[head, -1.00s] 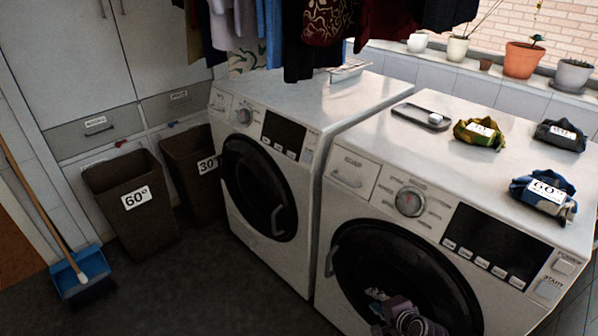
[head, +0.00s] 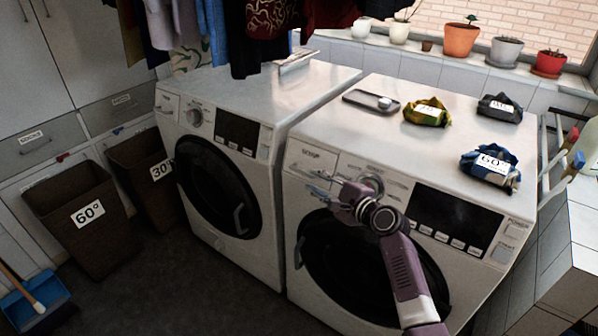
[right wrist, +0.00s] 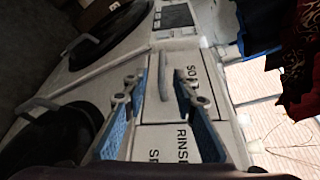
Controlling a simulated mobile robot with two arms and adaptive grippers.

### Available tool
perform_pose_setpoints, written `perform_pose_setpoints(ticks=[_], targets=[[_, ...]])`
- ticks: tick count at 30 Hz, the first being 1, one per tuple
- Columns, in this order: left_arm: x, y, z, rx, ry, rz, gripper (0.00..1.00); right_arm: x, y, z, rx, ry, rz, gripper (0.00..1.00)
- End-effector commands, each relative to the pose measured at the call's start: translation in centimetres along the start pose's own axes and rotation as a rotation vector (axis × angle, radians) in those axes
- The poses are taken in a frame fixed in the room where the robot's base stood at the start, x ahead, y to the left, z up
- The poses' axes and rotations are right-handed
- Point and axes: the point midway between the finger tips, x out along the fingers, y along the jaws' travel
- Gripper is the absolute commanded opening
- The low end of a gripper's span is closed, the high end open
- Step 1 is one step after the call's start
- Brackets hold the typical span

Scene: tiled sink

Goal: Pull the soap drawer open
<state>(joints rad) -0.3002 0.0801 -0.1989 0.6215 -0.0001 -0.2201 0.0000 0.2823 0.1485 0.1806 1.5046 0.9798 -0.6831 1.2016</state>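The soap drawer (head: 308,160) is at the upper left of the right-hand washing machine's front (head: 283,235). It looks shut, flush with the panel. My right gripper (head: 317,184) is in front of the drawer's lower part, and hides some of it and the dial (head: 372,183). In the right wrist view, the drawer front (right wrist: 198,78) bears a partly hidden label starting "SO". Its grey bar handle (right wrist: 164,78) lies between the two blue fingers of my open gripper (right wrist: 152,90). I cannot tell whether a finger touches it. My left gripper is not in view.
A second washing machine (head: 220,175) stands to the left. Labelled cloth bundles (head: 427,112) and a grey tray (head: 371,103) lie on the right machine's top. Clothes (head: 262,30) hang above. Baskets (head: 85,215) stand at left. The dark floor in front is free.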

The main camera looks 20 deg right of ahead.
Motion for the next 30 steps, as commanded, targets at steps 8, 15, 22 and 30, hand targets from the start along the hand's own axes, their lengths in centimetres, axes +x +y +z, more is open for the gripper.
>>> perform_pose_setpoints(ticks=[8, 15, 22, 30], targets=[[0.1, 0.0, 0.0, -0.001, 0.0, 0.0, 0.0, 1.0, -0.3, 0.2, 0.01, -0.006, -0.003, 0.26], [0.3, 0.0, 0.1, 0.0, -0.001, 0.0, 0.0, 4.3, -0.3, 0.2, 0.008, -0.005, -0.003, 0.26], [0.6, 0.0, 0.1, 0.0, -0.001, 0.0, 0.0, 6.8, -0.2, 0.2, 0.008, -0.005, -0.003, 0.26], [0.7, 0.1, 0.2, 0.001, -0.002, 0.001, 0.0, 7.8, -0.3, 0.2, 0.006, -0.004, -0.003, 0.26]])
